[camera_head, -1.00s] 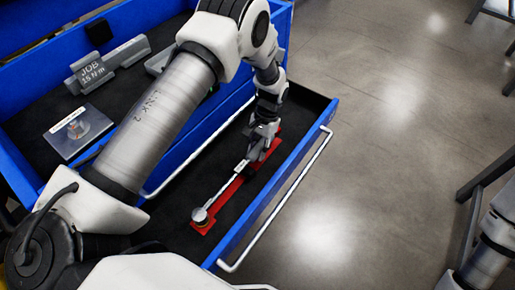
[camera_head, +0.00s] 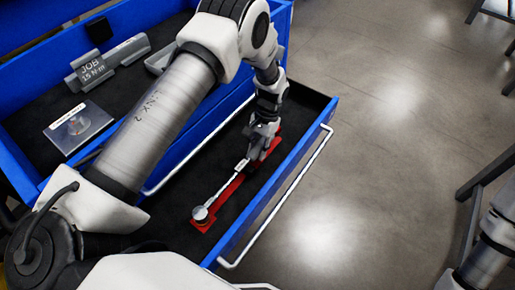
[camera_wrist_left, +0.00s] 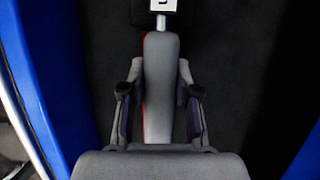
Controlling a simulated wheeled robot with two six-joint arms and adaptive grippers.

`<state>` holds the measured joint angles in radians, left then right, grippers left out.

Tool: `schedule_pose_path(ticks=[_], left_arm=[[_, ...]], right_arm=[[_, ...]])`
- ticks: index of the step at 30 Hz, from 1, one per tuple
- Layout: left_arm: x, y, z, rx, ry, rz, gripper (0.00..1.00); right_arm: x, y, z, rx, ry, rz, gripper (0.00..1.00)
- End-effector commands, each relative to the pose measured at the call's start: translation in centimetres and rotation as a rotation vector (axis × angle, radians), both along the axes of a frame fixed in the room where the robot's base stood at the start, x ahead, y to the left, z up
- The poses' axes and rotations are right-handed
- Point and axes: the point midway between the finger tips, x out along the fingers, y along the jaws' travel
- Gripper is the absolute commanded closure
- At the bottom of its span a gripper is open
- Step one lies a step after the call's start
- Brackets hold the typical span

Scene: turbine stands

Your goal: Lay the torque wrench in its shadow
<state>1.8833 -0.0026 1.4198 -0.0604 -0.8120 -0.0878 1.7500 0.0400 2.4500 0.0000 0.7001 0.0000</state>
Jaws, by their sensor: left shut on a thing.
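The torque wrench (camera_head: 224,187) has a round silver head, a thin shaft with a small white label, and a grey handle. It lies along, or just over, its red shadow (camera_head: 233,190) in the open blue drawer. Its head (camera_head: 200,214) is over the near end of the red shape. My left gripper (camera_head: 262,143) is shut on the handle at the far end. In the left wrist view the grey handle (camera_wrist_left: 160,85) runs between my fingers (camera_wrist_left: 160,98), with a thin red strip showing along its left side. I cannot tell whether the wrench touches the drawer floor.
The drawer (camera_head: 275,199) has blue walls, a dark floor and a silver handle bar (camera_head: 290,185) on its front. Open grey floor lies to the right.

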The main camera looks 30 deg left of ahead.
Motion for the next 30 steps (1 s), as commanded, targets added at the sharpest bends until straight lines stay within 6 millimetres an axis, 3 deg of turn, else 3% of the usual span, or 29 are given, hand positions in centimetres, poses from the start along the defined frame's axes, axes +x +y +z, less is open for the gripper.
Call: schedule_pose_path(ticks=[6,7,9,16,18,30], left_arm=[[-0.5,0.0,-0.8,0.000,0.011,0.001,1.00],[-0.6,0.0,-0.8,0.000,0.011,0.001,0.66],[-0.5,0.0,-0.8,0.000,0.011,0.001,0.42],[-0.4,0.0,-0.6,-0.001,0.008,0.001,0.41],[-0.4,0.0,-0.6,-0.001,0.008,0.001,0.32],[0.0,0.0,0.6,0.000,0.006,0.000,0.32]], right_arm=[[0.0,0.0,-0.2,0.000,0.000,0.000,0.26],[0.0,0.0,-0.2,0.000,0.000,0.000,0.26],[0.0,0.0,-0.2,0.000,0.000,0.000,0.26],[0.0,0.0,-0.2,0.000,0.000,0.000,0.26],[0.0,0.0,-0.2,0.000,0.000,0.000,0.26],[0.0,0.0,0.4,0.000,0.000,0.000,0.26]])
